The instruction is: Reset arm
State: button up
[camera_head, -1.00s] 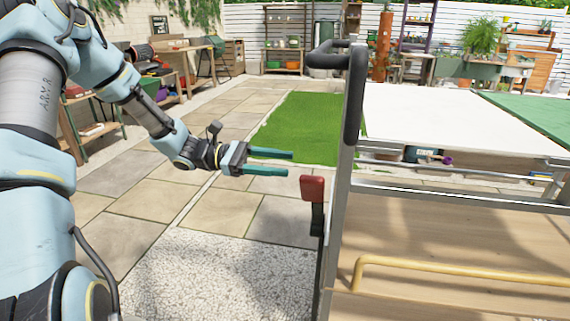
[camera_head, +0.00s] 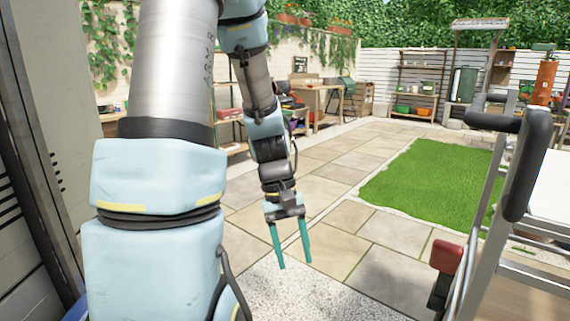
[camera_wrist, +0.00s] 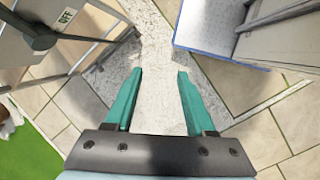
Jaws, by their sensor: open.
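My gripper (camera_head: 292,264) has two teal fingers, spread apart with nothing between them. In the head view it hangs from my arm, pointing down over the paving, left of the metal cart. In the wrist view the open fingers (camera_wrist: 157,100) frame a pale gravel strip (camera_wrist: 159,60) on the ground. No object touches the fingers.
The metal cart (camera_head: 510,215) with a black handle and red lever (camera_head: 446,257) stands at the right. A grey cabinet-like structure (camera_head: 50,100) is at the left edge. A green lawn (camera_head: 425,182) and stone paving (camera_head: 340,240) lie open between. Shelves and benches (camera_head: 320,95) stand farther back.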

jog(key=w+a+r+m+t+y, duration=0.1)
jog(key=a+r+m+t+y, duration=0.2)
jog(key=a, duration=0.5)
notch_tip(320, 180, up, 13)
jog(key=t+p, duration=0.1)
jog(key=p, duration=1.1)
jog(key=shift+w+a+h+p, duration=0.2)
jog(key=shift+a+h+p, duration=0.1)
jog(key=shift+h, duration=0.1)
jog(key=shift+c, duration=0.4)
